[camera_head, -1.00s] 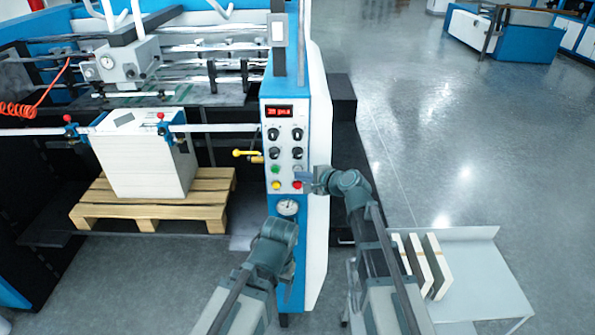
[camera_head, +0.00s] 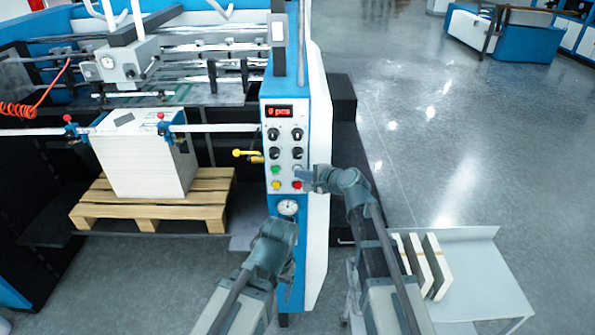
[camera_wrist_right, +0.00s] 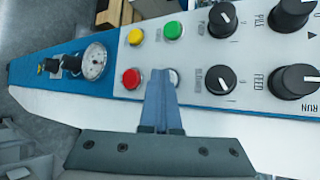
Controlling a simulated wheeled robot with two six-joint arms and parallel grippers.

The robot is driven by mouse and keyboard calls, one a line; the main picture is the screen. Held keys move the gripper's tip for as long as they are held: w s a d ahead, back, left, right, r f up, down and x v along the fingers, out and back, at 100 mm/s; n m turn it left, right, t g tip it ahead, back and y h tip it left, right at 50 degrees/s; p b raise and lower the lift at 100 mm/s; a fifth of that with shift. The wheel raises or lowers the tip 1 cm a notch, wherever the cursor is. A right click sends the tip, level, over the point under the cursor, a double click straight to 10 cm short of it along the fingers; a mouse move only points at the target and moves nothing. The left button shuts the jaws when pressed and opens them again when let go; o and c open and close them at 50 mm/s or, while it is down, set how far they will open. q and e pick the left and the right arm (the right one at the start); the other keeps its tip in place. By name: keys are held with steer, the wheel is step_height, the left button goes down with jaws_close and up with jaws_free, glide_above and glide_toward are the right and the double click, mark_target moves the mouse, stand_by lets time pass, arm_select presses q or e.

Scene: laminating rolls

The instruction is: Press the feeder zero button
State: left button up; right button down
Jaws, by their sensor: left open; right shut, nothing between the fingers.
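The feeder control panel (camera_head: 285,150) stands upright on the blue and white machine. Its red display (camera_head: 279,111) reads what looks like "0 pcs". A pale round button (camera_wrist_right: 173,77) sits beside the red button (camera_wrist_right: 131,78) and below the green button (camera_wrist_right: 172,30) in the right wrist view, partly hidden by my right fingers. My right gripper (camera_head: 300,173) is shut and empty, its tips at the pale button; I cannot tell whether they touch it. My left gripper (camera_head: 279,228) is open and empty, low in front of the panel near the gauge.
Black knobs (camera_head: 273,134) sit above the buttons, and a round gauge (camera_head: 288,207) below. A paper stack (camera_head: 140,160) stands on a wooden pallet (camera_head: 150,211) at left. A grey side table (camera_head: 480,275) with several boards stands at lower right.

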steer(key=shift+s, duration=0.8)
steer(key=s, duration=0.5)
stand_by(0.6)
